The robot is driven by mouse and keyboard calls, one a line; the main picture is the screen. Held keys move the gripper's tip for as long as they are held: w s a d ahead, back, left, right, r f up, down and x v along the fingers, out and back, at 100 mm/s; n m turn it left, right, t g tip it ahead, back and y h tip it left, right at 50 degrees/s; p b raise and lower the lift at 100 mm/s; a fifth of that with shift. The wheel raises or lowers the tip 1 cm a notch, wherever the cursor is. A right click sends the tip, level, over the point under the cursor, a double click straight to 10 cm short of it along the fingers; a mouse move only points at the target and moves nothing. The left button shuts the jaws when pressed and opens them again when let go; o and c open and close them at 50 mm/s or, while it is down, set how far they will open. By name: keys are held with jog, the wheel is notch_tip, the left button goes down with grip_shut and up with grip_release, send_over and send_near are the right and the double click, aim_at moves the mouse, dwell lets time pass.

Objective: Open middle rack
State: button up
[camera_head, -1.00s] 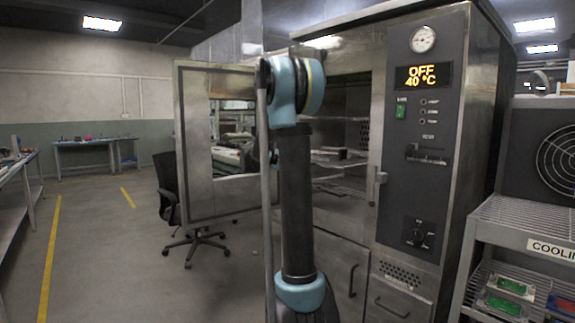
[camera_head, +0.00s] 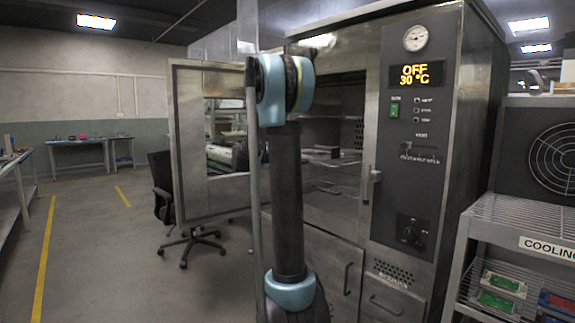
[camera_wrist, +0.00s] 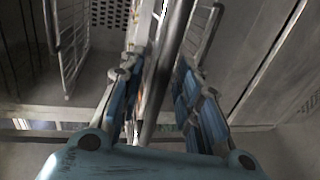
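The oven's chamber stands open in the head view, with wire racks (camera_head: 335,162) inside; the middle rack cannot be told apart from the others for certain. My gripper is hidden behind my arm in the head view. In the wrist view my gripper (camera_wrist: 160,80) has a finger on each side of a metal bar (camera_wrist: 165,70). The bar runs up between the fingers, close to both; whether they grip it is unclear. Wire rack side frames (camera_wrist: 68,45) show to the left of the fingers.
The open oven door (camera_head: 190,145) stands left of my arm. The oven's panel (camera_head: 415,150) reads OFF, 30 °C. A metal cooling shelf (camera_head: 515,215) with boards stands at the right. A black chair (camera_head: 165,190) stands behind the door. Floor at the left is clear.

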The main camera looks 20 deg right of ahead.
jog(key=v, duration=1.2)
jog(key=shift+s+f, duration=0.1)
jog(key=shift+f, duration=0.05)
jog(key=s+d+f+m+g+y, duration=0.1)
jog(key=s+f+y, duration=0.1)
jog(key=s+f, duration=0.45)
jog(key=s+f+g+y, duration=0.1)
jog(key=s+f+y, duration=0.2)
jog(key=s, duration=0.6)
jog(key=s+d+f+m+g+y, duration=0.15)
jog(key=s+f, duration=0.25)
jog(key=s, duration=0.4)
jog(key=s+a+f+m+y, duration=0.1)
jog(key=s+a+f+y, duration=0.3)
jog(key=s+a+f, duration=0.2)
jog(key=s+a+f+m+y, duration=0.1)
jog(key=s+a+f+y, duration=0.3)
jog(key=s+f, duration=0.6)
jog(key=s+a, duration=0.2)
jog(key=shift+s+f, duration=0.35)
jog(key=shift+f, duration=0.05)
